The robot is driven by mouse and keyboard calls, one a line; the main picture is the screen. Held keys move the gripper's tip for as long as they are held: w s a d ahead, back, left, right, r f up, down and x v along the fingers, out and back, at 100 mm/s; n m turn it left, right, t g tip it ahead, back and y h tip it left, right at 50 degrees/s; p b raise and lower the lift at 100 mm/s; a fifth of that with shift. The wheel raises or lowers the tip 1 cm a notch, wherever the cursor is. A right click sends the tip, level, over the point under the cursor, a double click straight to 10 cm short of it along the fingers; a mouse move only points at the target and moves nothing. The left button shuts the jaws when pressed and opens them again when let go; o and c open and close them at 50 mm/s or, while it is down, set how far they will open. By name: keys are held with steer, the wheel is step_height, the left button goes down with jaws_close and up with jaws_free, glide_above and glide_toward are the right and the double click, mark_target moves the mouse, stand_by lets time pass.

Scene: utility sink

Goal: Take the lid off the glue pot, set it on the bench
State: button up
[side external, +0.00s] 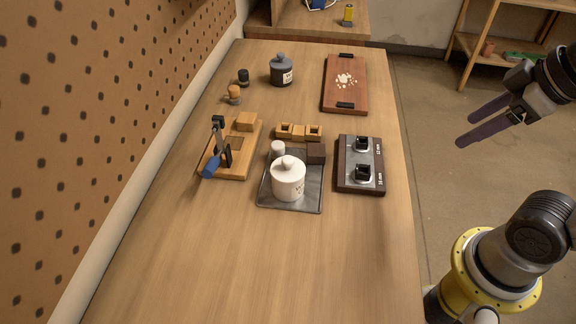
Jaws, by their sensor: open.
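Two lidded pots stand on the wooden bench (230,285). A white pot (288,184) with a knobbed lid (288,164) sits on a dark grey tray (307,203) near the bench's middle. A grey-blue pot (281,77) with a knobbed lid (281,58) and a pale label stands farther back. The labels are too small to read, so I cannot tell which is the glue pot. Both lids are on. My gripper (466,131) is open and empty, off the bench's right edge, well apart from both pots.
A white knob-like piece (277,149) and a brown block (315,152) stand by the white pot. A dark rack (361,164) is to its right, a wooden clamp jig (238,150) to its left. A reddish board (345,85) lies at the back. The front bench is clear.

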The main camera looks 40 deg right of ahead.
steer(key=w+a+r+n, duration=0.1)
steer(key=w+r+n, duration=0.3)
steer(key=n+g+y, duration=0.2)
steer(key=n+g, duration=0.4)
steer(key=n, duration=0.5)
glide_above(288, 159)
steer(key=d, duration=0.2)
step_height(288, 159, down, 12)
steer(key=shift+a+f, duration=0.3)
steer(key=shift+f, duration=0.65)
steer(key=shift+a+f, duration=0.3)
steer(key=shift+f, duration=0.6)
steer(key=shift+a+f, duration=0.3)
steer(key=shift+f, duration=0.65)
jaws_close()
